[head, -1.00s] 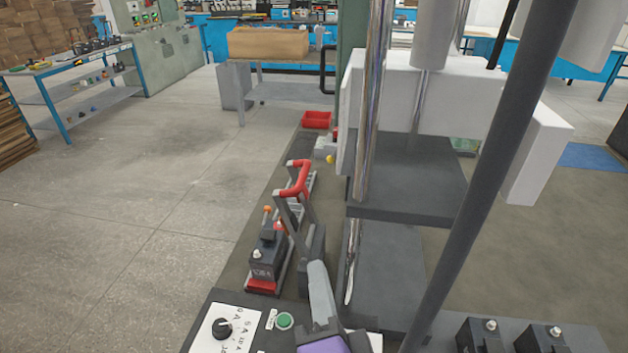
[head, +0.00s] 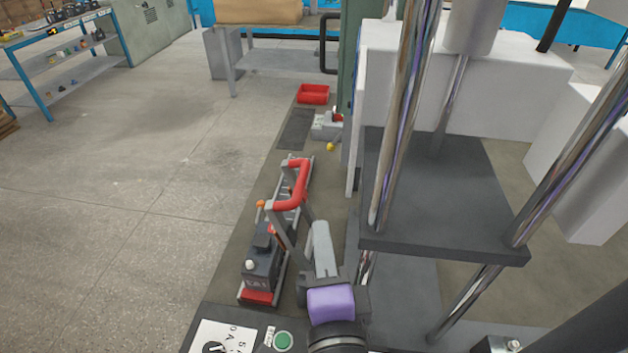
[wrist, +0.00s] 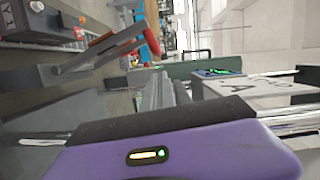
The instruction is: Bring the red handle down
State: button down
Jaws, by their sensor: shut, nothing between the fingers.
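My gripper (head: 320,226), purple with grey fingers, is shut and empty. It is just right of the lever arms and on my side of the red bar. I cannot tell whether it touches an arm.
A press with a dark plate (head: 440,240) and shiny columns stands close on the right. A panel with a green button (head: 283,341) is at the bottom. A red tray (head: 313,94) lies further back. Open floor (head: 110,220) is on the left.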

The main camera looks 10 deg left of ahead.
jog(key=shift+w, duration=0.1)
jog(key=p+x, duration=0.3)
jog(key=x, duration=0.6)
jog(key=shift+w, duration=0.4)
jog(key=shift+a, duration=0.15)
